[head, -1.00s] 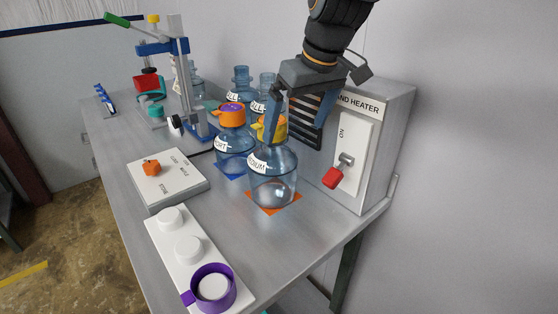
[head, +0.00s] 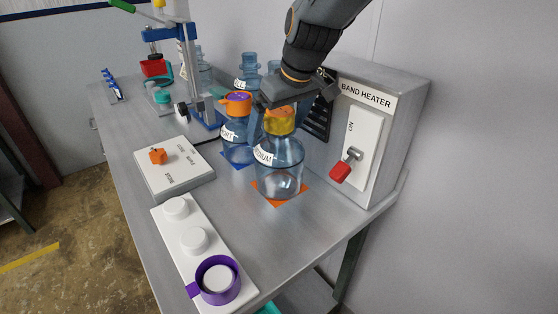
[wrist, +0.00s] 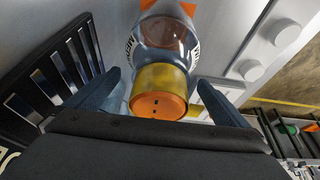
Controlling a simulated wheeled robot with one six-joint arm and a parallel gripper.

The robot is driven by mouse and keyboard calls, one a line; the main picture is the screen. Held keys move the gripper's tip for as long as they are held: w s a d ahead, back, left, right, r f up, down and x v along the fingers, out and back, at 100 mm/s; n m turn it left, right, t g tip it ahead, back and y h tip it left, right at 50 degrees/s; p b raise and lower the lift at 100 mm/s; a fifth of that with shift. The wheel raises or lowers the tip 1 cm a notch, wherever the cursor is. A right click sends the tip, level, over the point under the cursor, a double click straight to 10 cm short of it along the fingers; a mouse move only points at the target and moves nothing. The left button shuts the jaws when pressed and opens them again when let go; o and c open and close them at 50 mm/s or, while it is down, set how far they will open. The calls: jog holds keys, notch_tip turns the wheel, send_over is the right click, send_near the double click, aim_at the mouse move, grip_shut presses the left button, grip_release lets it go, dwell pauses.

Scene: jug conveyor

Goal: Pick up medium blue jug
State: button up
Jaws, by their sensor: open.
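The medium blue jug (head: 280,172) is clear blue with a white "MEDIUM" label and a yellow collar (head: 280,122). It stands upright on an orange square on the table. My gripper (head: 276,108) is at its top, coming from above and behind. In the wrist view the jug body (wrist: 166,40) is at the top and its yellow collar with an orange cap (wrist: 160,92) is between my two spread fingers. My gripper (wrist: 160,95) is open, with a gap visible on each side of the collar. In the head view the fingers are partly hidden.
Another jug (head: 237,142) with an orange and purple top stands close on the left. The band heater (head: 372,135) with a red-handled switch is close on the right. A white control box (head: 174,170) and a white block with a purple ring (head: 218,281) are in front. More jugs stand behind.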

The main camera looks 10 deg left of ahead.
jog(key=shift+x, duration=1.35)
jog(key=c, duration=1.7)
jog(key=shift+o, duration=0.2)
